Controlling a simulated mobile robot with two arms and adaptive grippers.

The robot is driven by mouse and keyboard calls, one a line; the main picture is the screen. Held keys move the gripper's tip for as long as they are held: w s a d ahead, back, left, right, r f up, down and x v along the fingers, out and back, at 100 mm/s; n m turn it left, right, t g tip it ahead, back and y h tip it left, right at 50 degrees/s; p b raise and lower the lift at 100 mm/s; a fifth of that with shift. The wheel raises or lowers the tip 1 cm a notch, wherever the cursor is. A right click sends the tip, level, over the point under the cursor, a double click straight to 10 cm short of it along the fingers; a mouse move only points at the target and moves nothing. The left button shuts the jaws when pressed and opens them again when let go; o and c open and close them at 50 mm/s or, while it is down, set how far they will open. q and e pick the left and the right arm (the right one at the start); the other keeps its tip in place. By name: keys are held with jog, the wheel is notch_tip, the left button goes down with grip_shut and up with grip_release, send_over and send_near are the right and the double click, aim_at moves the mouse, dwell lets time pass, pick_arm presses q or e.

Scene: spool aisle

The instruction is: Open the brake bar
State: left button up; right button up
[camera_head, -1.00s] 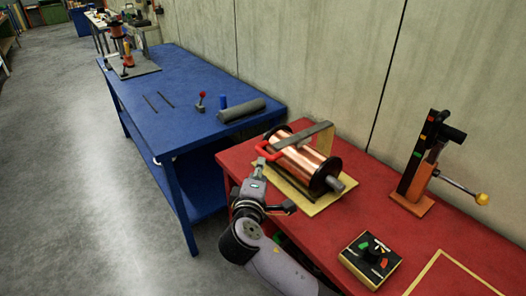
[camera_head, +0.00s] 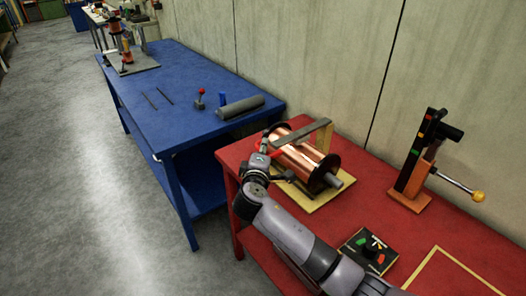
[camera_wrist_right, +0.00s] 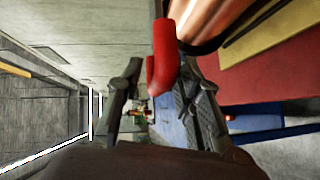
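The brake bar (camera_head: 302,136) is a flat grey bar lying across the top of a copper spool (camera_head: 300,157). A wooden post (camera_head: 326,138) stands under its far end. Its red handle (camera_head: 258,147) is at the near end and is mostly hidden by my gripper in the head view. In the right wrist view the red handle (camera_wrist_right: 165,60) reaches down between my two fingers. My right gripper (camera_head: 264,142) is at the handle, and its fingers (camera_wrist_right: 160,88) are apart on either side of it. Contact is unclear. My left gripper is not in view.
The spool sits on a pale board (camera_head: 318,199) on the red table (camera_head: 420,240). A black dial box (camera_head: 368,252) and an orange lever stand (camera_head: 415,180) are to the right. A blue table (camera_head: 190,85) with a grey roll (camera_head: 240,108) is to the left. A wall runs behind.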

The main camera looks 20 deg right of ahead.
grip_shut()
dwell(0.6)
